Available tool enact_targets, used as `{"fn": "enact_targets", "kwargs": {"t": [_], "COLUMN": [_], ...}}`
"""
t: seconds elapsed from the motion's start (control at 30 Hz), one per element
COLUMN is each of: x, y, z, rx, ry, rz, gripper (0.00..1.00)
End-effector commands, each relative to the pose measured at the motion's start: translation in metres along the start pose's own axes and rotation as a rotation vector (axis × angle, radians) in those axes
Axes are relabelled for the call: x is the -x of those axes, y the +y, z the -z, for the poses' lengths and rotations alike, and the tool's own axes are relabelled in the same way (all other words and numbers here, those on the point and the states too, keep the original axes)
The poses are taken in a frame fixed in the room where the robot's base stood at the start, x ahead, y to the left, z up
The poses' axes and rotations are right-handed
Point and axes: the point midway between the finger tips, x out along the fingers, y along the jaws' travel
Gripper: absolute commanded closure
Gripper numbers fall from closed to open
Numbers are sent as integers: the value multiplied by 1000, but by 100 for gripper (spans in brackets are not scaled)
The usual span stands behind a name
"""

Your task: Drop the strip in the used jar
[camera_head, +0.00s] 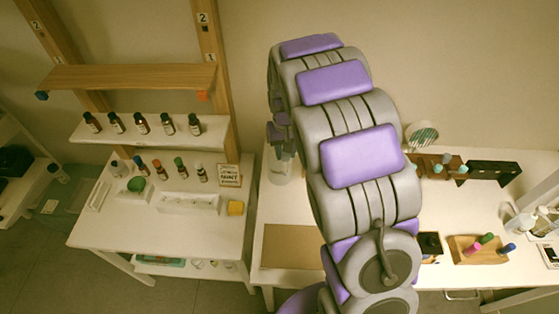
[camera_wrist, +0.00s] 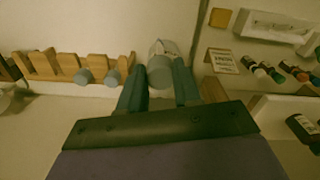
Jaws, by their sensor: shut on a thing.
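The clear glass jar (camera_head: 281,166) stands at the back left of the right-hand table, partly hidden behind my arm. In the wrist view a pale, rounded glass jar (camera_wrist: 161,64) shows between and beyond the two dark fingers. My gripper (camera_wrist: 158,84) also shows in the head view (camera_head: 280,134), small, above the jar and beside my arm. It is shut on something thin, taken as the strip. The strip itself is not clear in either view. I cannot tell whether its end is inside the jar's mouth.
A white stand (camera_head: 152,128) with bottle rows is on the left, with a small sign (camera_head: 229,176) and yellow block (camera_head: 236,208). A notched wooden rack (camera_wrist: 45,64) lies left of the jar in the wrist view. A wooden tray (camera_head: 463,248) holds coloured tubes at right.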

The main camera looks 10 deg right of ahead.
Motion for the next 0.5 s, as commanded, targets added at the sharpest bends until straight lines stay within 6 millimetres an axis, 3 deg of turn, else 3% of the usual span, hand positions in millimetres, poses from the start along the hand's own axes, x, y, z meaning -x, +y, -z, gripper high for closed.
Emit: {"fn": "enact_targets", "kwargs": {"t": [0.17,0.5], "x": [6,36], "y": [1,17], "z": [12,65], "rx": [25,153], "ry": [4,30], "rz": [16,81], "gripper": [87,87]}}
